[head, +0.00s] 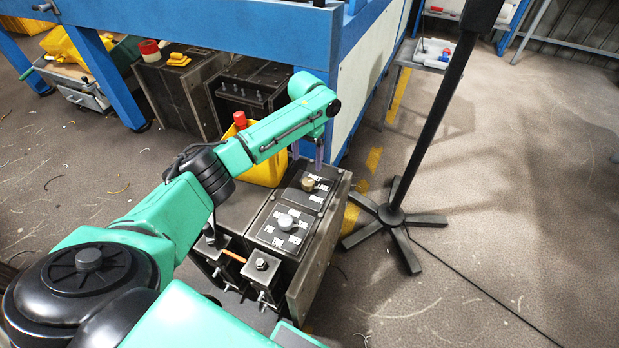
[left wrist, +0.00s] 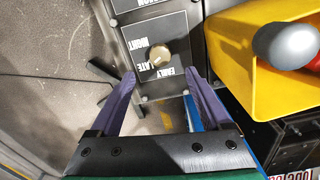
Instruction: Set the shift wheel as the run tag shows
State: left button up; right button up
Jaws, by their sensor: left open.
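The shift wheel is a small tan knob (left wrist: 158,55) on a dark plate with pale labels, which seem to read NIGHT, LATE and EARLY. In the head view this knob (head: 308,184) sits on the far part of the dark box top. The label its mark points to cannot be told. My left gripper (left wrist: 160,76) is open and empty, its purple fingers pointing at the plate, with the knob showing between and beyond the tips. In the head view the gripper (head: 319,150) is above the knob, apart from it. I cannot make out a run tag. My right gripper is not in view.
A black stand (head: 392,215) is to the right. Blue framing (head: 300,45) rises behind.

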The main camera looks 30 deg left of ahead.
aim_at(308, 181)
pick_arm(q)
jog(key=f+b, duration=0.1)
jog(key=f, duration=0.3)
jog(key=f+b, duration=0.1)
jog(key=f, duration=0.4)
jog(key=shift+w+f, duration=0.2)
jog(key=shift+f, duration=0.6)
grip_shut()
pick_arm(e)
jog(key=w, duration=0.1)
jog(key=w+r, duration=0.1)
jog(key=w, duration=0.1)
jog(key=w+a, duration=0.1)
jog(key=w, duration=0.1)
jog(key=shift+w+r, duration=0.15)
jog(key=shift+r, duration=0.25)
pick_arm(q)
jog(key=shift+r, duration=0.1)
